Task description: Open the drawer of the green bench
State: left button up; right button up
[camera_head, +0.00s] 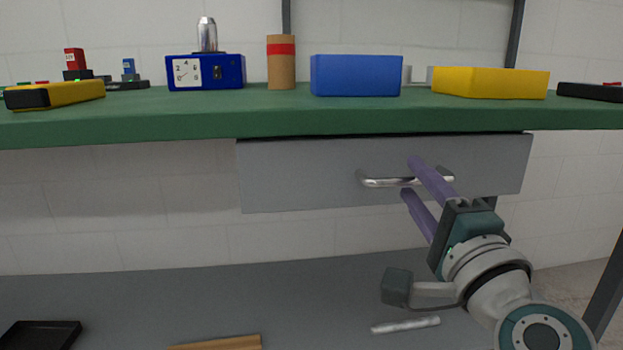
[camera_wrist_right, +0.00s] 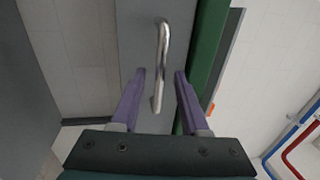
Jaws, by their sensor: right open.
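The green bench (camera_head: 200,118) spans the head view, with a grey drawer (camera_head: 300,170) under its top. The drawer front looks flush below the bench top. A metal bar handle (camera_head: 385,181) is on the drawer front. My right gripper (camera_head: 408,176) is open, one purple finger above the handle bar and one below it. In the right wrist view, the handle (camera_wrist_right: 161,60) lies between the two open fingers (camera_wrist_right: 158,75); I see no clear contact. The gripper hides part of the handle's right end in the head view. My left gripper is not in view.
A lower grey shelf (camera_head: 300,300) holds a black tray (camera_head: 40,336) and a metal rod (camera_head: 405,325). The space before the drawer's left half is clear.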

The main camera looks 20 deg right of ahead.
jog(key=shift+x, duration=0.85)
grip_shut()
dwell(0.8)
